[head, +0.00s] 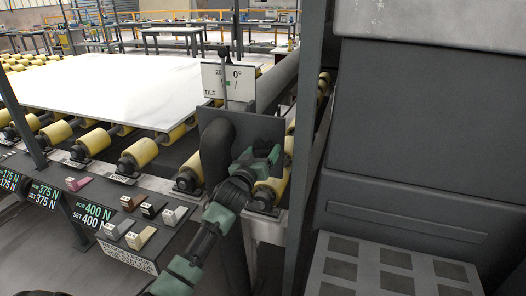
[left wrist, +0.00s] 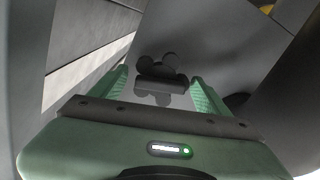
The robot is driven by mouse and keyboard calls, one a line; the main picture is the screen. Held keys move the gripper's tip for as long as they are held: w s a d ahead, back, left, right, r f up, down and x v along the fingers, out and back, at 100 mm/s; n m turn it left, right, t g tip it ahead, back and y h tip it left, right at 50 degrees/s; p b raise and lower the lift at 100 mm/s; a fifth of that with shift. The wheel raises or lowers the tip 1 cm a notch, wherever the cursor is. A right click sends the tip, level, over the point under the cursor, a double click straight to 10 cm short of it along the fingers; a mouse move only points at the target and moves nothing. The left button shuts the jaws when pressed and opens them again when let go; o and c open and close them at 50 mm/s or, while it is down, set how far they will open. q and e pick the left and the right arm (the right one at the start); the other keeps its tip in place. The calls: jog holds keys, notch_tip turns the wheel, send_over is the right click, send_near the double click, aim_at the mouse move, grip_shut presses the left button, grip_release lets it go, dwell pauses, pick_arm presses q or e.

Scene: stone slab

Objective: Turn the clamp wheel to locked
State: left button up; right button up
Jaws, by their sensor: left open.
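My left gripper (head: 265,158) is at the grey panel (head: 262,127) below the tilt gauge (head: 226,84). In the left wrist view it is open, its two green fingers apart. A small dark lobed wheel (left wrist: 160,67), seemingly the clamp wheel, shows between and just beyond the fingertips against a grey surface. A second dark lobed shape lies just below it; I cannot tell if it is a shadow. No contact with the fingers is visible. The wheel cannot be made out in the head view, and no locked mark is readable. My right gripper is not in view.
A white slab (head: 110,88) lies on yellow rollers (head: 140,153) at the left. A sloped console (head: 120,210) with several coloured levers and force readouts stands at the lower left. A large dark machine housing (head: 425,130) fills the right. A dark post stands beside my gripper.

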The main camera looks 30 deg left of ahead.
pick_arm(q)
jog(key=shift+w+a, duration=0.1)
jog(key=shift+w, duration=0.1)
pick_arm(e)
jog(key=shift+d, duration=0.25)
pick_arm(q)
jog(key=shift+c, duration=0.3)
jog(key=c, duration=1.3)
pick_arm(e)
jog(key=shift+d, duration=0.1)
